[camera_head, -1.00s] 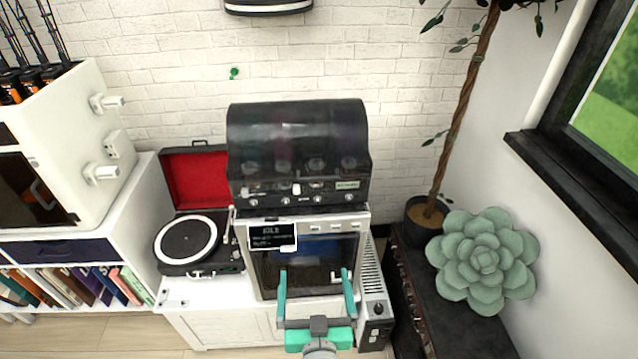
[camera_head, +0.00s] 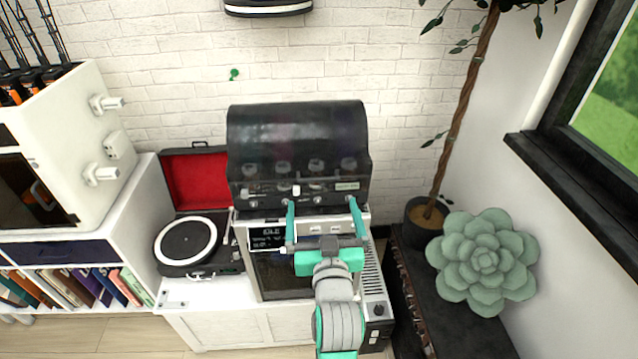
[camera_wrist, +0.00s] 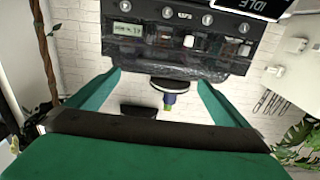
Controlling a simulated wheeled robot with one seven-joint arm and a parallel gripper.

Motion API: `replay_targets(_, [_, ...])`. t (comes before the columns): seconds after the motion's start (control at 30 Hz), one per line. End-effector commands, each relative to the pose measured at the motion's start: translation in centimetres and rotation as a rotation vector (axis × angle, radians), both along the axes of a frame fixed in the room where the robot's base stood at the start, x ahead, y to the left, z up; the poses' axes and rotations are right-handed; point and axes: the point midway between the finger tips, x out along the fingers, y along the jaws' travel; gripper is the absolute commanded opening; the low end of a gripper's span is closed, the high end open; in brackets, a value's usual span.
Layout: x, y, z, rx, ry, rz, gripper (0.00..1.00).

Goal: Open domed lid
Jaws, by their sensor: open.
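The domed lid (camera_head: 297,132) is a dark, smoky see-through dome, shut down over a black machine with a row of knobs along its front panel (camera_head: 300,192). My gripper (camera_head: 322,204) is open and empty, its two teal fingers pointing up toward the lower front of that machine, right of centre. In the upside-down wrist view, the fingers (camera_wrist: 158,78) spread to both sides below the knob panel (camera_wrist: 185,35), with the lid's dark glossy surface (camera_wrist: 150,68) ahead. I cannot tell whether the fingers touch anything.
The machine stands on a white printer-like unit with an IDLE screen (camera_head: 272,237), partly hidden by my arm. A turntable (camera_head: 187,240) with a raised red-lined lid is close on the left. A potted tree (camera_head: 425,212) and a succulent (camera_head: 485,258) stand right.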

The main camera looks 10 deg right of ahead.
Motion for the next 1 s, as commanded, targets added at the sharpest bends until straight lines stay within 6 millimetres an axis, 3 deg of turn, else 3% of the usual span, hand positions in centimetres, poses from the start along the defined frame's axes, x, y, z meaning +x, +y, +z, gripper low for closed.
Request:
replay_targets(0.5, [8.3, -0.4, 0.0, -0.001, 0.000, 0.001, 1.00])
replay_targets(0.7, [9.5, -0.5, 0.0, 0.000, 0.000, 0.000, 1.00])
replay_targets(1.0, [9.6, -0.5, 0.0, 0.000, 0.000, 0.000, 0.98])
